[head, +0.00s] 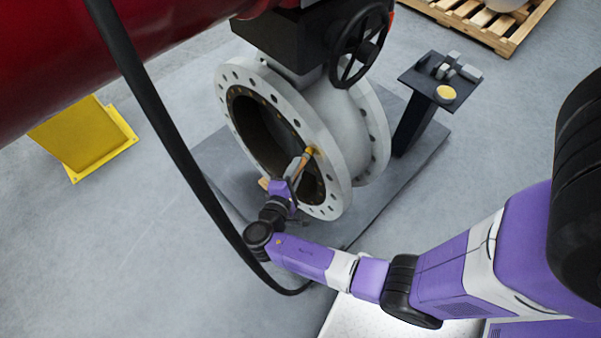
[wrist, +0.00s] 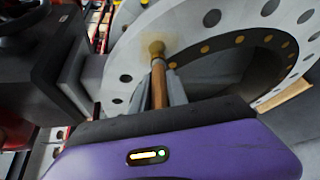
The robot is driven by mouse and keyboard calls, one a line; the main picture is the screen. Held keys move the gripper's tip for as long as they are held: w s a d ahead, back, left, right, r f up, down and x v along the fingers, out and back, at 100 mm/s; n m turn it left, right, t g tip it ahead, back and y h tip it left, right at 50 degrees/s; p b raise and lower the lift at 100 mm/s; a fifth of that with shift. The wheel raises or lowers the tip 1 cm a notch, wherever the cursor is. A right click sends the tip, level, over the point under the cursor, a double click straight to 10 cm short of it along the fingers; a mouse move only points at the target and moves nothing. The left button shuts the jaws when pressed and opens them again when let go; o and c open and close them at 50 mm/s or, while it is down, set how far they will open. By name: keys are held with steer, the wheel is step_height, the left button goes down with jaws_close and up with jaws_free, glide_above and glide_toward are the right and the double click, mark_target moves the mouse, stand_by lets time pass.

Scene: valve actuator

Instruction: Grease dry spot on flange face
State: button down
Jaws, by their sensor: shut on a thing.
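The valve's pale grey flange face (head: 236,80) is a bolt-holed ring around a dark bore. In the wrist view the flange face (wrist: 215,22) fills the upper right. My gripper (head: 296,172) is shut on a brush with a copper-brown handle (wrist: 158,88). The brush's yellowish tip (wrist: 156,48) is at the flange face, between bolt holes; whether it presses on it I cannot tell. A faint yellow-brown tint shows on the face around the tip. In the head view the tip (head: 310,151) is at the ring's right side.
A black handwheel and actuator (head: 360,45) sit above the valve. A dark stand (head: 414,82) at right holds grey parts and a yellow disc (head: 446,92). A black hose (head: 165,115) crosses the foreground.

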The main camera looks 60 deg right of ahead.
steer(key=s+a+r+p, duration=0.1)
steer(key=s+p, duration=0.2)
steer(key=s, duration=0.2)
steer(key=shift+s+a+r, duration=0.3)
steer(key=shift+s, duration=0.05)
stand_by(1.8)
steer(key=shift+a, duration=0.1)
steer(key=shift+w+a+b, duration=0.1)
steer(key=shift+w+a, duration=0.15)
steer(key=shift+a, duration=0.7)
steer(key=shift+w+a+b, duration=0.15)
steer(key=shift+w+a, duration=0.15)
steer(key=shift+a, duration=0.6)
steer(key=shift+w+a+b, duration=0.1)
steer(key=shift+w+a, duration=0.15)
steer(key=shift+a, duration=0.7)
steer(key=a, duration=0.1)
steer(key=w+a, duration=0.1)
steer(key=a, duration=0.1)
steer(key=shift+b, duration=0.35)
